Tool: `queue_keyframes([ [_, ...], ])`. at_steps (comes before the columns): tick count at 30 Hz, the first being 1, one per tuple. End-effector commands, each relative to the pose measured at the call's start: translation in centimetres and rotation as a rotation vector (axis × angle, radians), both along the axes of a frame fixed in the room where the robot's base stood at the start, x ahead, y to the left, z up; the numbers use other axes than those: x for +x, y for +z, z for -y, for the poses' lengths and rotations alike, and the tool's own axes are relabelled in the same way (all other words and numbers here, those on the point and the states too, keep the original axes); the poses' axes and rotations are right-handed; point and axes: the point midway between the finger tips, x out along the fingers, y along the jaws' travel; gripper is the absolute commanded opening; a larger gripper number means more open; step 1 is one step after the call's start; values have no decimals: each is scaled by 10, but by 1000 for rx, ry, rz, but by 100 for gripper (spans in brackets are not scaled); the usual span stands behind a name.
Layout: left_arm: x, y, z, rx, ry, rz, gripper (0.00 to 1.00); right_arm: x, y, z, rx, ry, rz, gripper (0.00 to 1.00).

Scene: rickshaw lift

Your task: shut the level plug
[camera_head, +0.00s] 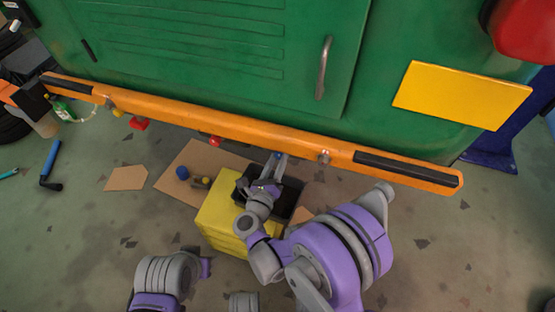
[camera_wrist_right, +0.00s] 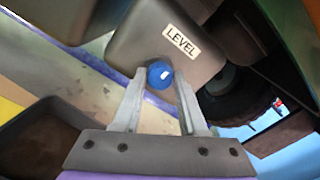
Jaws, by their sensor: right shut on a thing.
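The level plug (camera_wrist_right: 160,75) is a round blue knob on a dark grey housing (camera_wrist_right: 133,48), just below a white label reading LEVEL (camera_wrist_right: 181,42) in the right wrist view. My right gripper (camera_wrist_right: 160,84) has its two fingers on either side of the plug and is shut on it. In the head view my right gripper (camera_head: 280,158) reaches under the orange bumper, and the plug itself is not clear there. How far the plug is screwed in cannot be told. My left gripper is not in view.
The orange bumper (camera_head: 230,126) of the green vehicle (camera_head: 200,50) runs just above my right gripper. A black tray (camera_head: 293,190) on a yellow block (camera_head: 219,212) stands beneath. A separate blue cap (camera_head: 182,173) lies on cardboard (camera_head: 191,157) to the left.

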Motion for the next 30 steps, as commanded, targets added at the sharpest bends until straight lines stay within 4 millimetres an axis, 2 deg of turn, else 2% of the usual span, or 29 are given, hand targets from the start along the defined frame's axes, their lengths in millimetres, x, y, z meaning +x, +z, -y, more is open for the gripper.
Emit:
queue_keyframes([
  [3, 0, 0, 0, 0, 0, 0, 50, 0, 0, -1, 2, 2, 0, 0],
  [4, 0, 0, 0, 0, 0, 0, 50, 0, 0, -1, 2, 2, 0, 45],
  [8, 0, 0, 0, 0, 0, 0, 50, 0, 0, -1, 1, 1, 0, 69],
  [9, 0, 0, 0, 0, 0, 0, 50, 0, 0, -1, 0, 1, -1, 72],
  [20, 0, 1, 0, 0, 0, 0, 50, -6, 0, -3, -1, 2, -1, 72],
  [23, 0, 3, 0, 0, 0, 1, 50, -19, 1, -8, 0, 4, 0, 72],
  [30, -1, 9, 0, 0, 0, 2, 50, -66, 1, -23, 1, 5, -1, 72],
])
